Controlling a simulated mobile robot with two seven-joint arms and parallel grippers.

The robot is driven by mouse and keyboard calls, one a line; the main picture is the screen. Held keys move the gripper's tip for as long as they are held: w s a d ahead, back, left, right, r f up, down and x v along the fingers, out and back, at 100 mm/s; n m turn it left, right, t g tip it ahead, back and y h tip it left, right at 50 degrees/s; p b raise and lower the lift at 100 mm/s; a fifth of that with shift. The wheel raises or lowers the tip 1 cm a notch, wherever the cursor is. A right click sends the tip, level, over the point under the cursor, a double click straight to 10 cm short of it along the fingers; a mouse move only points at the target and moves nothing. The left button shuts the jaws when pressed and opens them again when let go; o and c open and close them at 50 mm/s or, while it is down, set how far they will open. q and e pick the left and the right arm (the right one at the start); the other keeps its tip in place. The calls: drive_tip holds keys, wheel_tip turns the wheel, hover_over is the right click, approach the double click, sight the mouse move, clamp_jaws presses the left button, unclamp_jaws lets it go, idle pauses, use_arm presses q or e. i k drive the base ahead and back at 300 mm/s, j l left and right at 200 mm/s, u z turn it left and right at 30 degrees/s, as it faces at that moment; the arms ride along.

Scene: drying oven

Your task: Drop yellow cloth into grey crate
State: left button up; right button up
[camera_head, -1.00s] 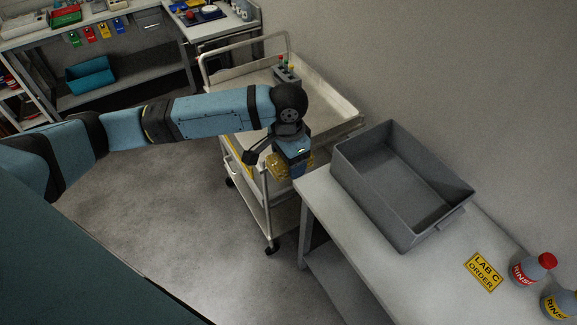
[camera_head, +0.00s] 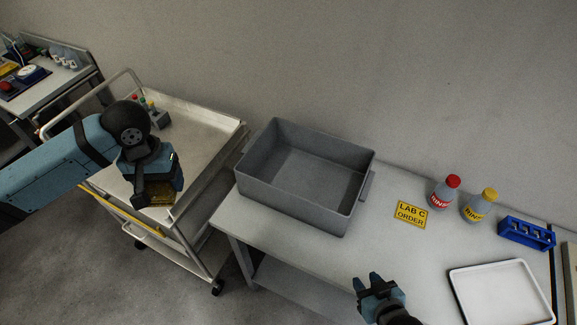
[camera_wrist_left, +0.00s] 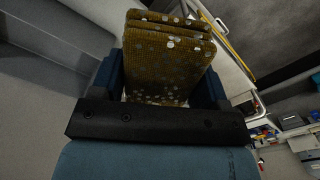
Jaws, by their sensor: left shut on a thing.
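The yellow cloth (camera_wrist_left: 168,55) is folded and dotted with pale spots in the left wrist view. My left gripper (camera_head: 160,190) is shut on it, and it shows as a small yellow-brown piece below the fingers in the head view. The gripper is over the near side of the trolley, left of the crate and apart from it. The grey crate (camera_head: 262,190) stands on the left end of the table and looks empty. My right gripper (camera_head: 368,284) is at the table's front edge with its two fingers apart and nothing between them.
The metal trolley (camera_head: 190,108) stands left of the table (camera_head: 400,255). Right of the crate are a yellow label (camera_head: 411,214), a red-capped bottle (camera_head: 444,193), a yellow-capped bottle (camera_head: 480,206), a blue rack (camera_head: 526,234) and a white tray (camera_head: 500,297).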

sight(299, 184)
drive_tip(key=i+j, duration=0.15)
drive_tip(key=j, duration=0.15)
drive_tip(key=i+j, duration=0.15)
drive_tip(key=j, duration=0.15)
drive_tip(key=i+j, duration=0.15)
drive_tip(key=j, duration=0.15)
drive_tip(key=i+j+z, duration=0.1)
drive_tip(key=z, duration=1.25)
drive_tip(key=j, duration=0.1)
